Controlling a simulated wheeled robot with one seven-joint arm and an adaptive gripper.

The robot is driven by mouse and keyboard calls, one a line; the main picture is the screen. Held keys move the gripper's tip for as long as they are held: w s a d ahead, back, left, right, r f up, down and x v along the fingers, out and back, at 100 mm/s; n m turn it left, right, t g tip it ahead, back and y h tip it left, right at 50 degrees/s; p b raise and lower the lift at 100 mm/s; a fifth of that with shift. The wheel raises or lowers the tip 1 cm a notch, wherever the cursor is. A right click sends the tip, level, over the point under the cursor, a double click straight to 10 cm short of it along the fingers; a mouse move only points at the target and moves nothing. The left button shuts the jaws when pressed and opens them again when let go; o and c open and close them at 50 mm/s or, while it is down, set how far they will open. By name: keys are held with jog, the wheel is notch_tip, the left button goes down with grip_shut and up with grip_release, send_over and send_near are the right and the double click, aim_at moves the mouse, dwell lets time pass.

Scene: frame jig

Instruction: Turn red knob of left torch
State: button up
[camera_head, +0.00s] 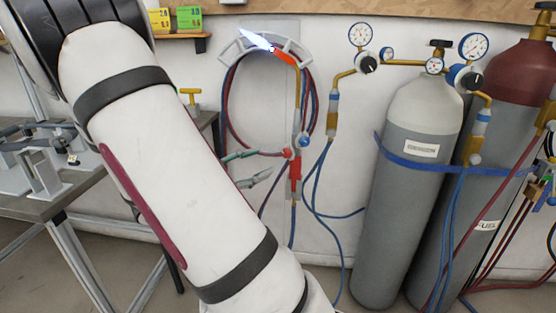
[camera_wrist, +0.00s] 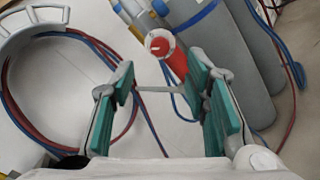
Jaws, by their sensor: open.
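The left torch hangs on the white wall, with a brass tube (camera_head: 299,100), a red handle (camera_head: 295,172) and a blue-white flame (camera_head: 255,41) at its tip. Its red knob (camera_head: 287,153) sticks out on the left side, opposite a blue knob (camera_head: 305,141). In the wrist view the round red knob (camera_wrist: 159,45) faces me, with the red handle (camera_wrist: 177,64) behind it. My gripper (camera_head: 272,164) is open, its teal fingers beside the torch. In the wrist view my gripper (camera_wrist: 158,82) has a wide empty gap; the knob appears beyond the tips, nearer the right finger. Contact cannot be told.
A hose holder (camera_head: 232,48) with coiled red and blue hoses is on the wall. A grey cylinder (camera_head: 400,220) and a red-topped cylinder (camera_head: 520,75) stand at right, strapped in blue. A metal table (camera_head: 40,208) with clamps is at left. Loose hoses hang below the torch.

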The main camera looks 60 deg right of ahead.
aim_at(284, 154)
jog(key=b+x, duration=0.1)
jog(key=x, duration=0.6)
jog(key=shift+d, duration=0.1)
jog(key=shift+c, duration=0.2)
grip_shut()
